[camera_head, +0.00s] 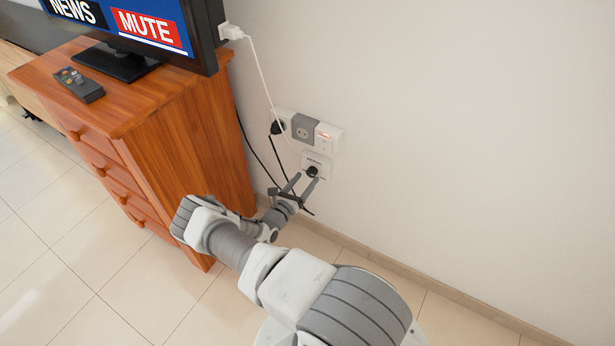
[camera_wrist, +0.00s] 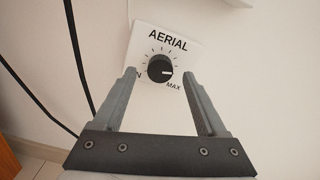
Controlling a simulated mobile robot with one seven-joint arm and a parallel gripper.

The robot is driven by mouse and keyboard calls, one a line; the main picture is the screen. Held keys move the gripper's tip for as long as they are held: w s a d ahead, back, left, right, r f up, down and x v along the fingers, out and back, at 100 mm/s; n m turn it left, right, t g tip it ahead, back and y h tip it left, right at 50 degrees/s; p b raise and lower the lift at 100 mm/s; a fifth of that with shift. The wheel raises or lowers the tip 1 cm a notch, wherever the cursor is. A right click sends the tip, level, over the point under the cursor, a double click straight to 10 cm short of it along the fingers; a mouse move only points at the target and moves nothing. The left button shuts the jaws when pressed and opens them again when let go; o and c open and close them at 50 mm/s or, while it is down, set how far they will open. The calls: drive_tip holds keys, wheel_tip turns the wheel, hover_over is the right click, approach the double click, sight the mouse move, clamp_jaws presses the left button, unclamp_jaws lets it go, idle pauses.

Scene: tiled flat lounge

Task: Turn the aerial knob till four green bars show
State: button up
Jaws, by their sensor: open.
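The aerial knob (camera_wrist: 160,69) is a round black dial with a white pointer mark, on a white wall plate (camera_wrist: 183,45) lettered AERIAL and MAX. In the wrist view its mark points right, towards the MAX side. The knob also shows in the head view (camera_head: 312,172), low on the wall right of the cabinet. My gripper (camera_wrist: 160,76) is open, its two fingers on either side of the knob; I cannot tell how far they reach along it. The TV screen (camera_head: 125,22) shows NEWS and a red MUTE label; its top is cut off and no green bars are visible.
A wooden cabinet (camera_head: 190,135) stands left of my arm, with a remote (camera_head: 79,84) on top. A socket strip (camera_head: 303,130) is above the knob. A white cable (camera_head: 262,75) and black cables (camera_head: 252,150) hang left of the knob. The wall to the right is bare.

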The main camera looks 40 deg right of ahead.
drive_tip(key=p+v, duration=0.2)
drive_tip(key=v, duration=1.3)
drive_tip(key=shift+a, duration=0.1)
drive_tip(key=s+a+r+m+g+y, duration=0.1)
drive_tip(key=a+r+m+g+y, duration=0.15)
drive_tip(key=r+m, duration=0.55)
drive_tip(key=a+r+m+g+y, duration=0.1)
drive_tip(key=r+m+g+y, duration=0.25)
drive_tip(key=r, duration=0.85)
drive_tip(key=s+a+r+m+g+y, duration=0.1)
drive_tip(key=a+r+m+g+y, duration=0.15)
drive_tip(key=r+m, duration=0.55)
drive_tip(key=s+a+r+m+t+y, duration=0.35)
drive_tip(key=s+r, duration=0.55)
drive_tip(key=r, duration=0.3)
drive_tip(key=s+a+r+m+t+y, duration=0.2)
drive_tip(key=s+a+r+t+y, duration=0.25)
drive_tip(key=s+r, duration=0.55)
wheel_tip(320, 180, up, 20)
drive_tip(key=p, duration=1.8)
drive_tip(key=shift+w+a+g+p, duration=0.25)
drive_tip(key=shift+w+g+p, duration=0.15)
drive_tip(key=shift+w, duration=0.1)
